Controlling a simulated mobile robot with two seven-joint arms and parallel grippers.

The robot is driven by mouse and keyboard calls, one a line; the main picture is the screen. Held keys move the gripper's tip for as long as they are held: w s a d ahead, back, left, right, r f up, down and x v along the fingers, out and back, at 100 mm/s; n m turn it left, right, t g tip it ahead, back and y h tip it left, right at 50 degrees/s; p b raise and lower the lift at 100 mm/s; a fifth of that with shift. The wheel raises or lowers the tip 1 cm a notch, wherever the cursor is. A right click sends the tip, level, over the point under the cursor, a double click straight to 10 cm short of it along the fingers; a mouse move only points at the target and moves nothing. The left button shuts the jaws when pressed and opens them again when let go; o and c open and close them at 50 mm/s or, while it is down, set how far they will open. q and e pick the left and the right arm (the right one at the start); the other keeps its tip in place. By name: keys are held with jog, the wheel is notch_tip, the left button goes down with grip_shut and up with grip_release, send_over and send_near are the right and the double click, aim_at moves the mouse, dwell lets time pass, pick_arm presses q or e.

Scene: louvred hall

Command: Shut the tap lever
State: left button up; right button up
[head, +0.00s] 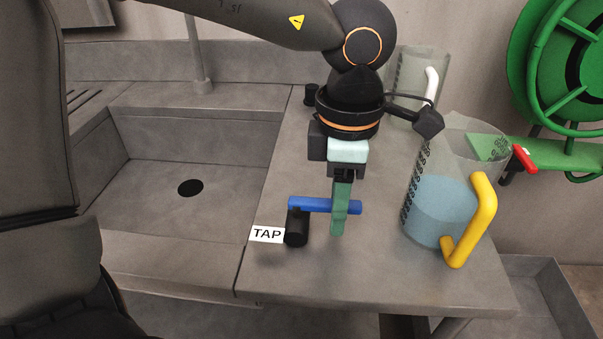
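The tap lever (305,203) is a blue bar on top of a short black post (297,229) on the grey counter. It points to the right in the picture. A white label reading TAP (267,234) is beside the post. My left gripper (339,222) points down at the lever's right part, with a green finger crossing in front of the bar. The fingers line up in this view, so I cannot tell whether they are open, shut or gripping the bar. My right gripper is not in view.
A clear jug of blue liquid with a yellow handle (483,205) stands right of the lever. Another clear jug with a white handle (430,86) stands behind. A grey sink (185,215) is left. A green reel (540,70) with a red-handled valve (524,158) is at the right.

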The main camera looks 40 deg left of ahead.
pick_arm(q)
jog(key=shift+o, duration=0.7)
notch_tip(320, 180, up, 7)
jog(key=p, duration=0.5)
jog(key=shift+r, duration=0.1)
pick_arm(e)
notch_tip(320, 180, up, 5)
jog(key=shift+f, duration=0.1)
pick_arm(q)
notch_tip(320, 180, up, 12)
jog(key=p, duration=0.2)
jog(key=shift+r+p, duration=0.2)
jog(key=shift+p, duration=0.1)
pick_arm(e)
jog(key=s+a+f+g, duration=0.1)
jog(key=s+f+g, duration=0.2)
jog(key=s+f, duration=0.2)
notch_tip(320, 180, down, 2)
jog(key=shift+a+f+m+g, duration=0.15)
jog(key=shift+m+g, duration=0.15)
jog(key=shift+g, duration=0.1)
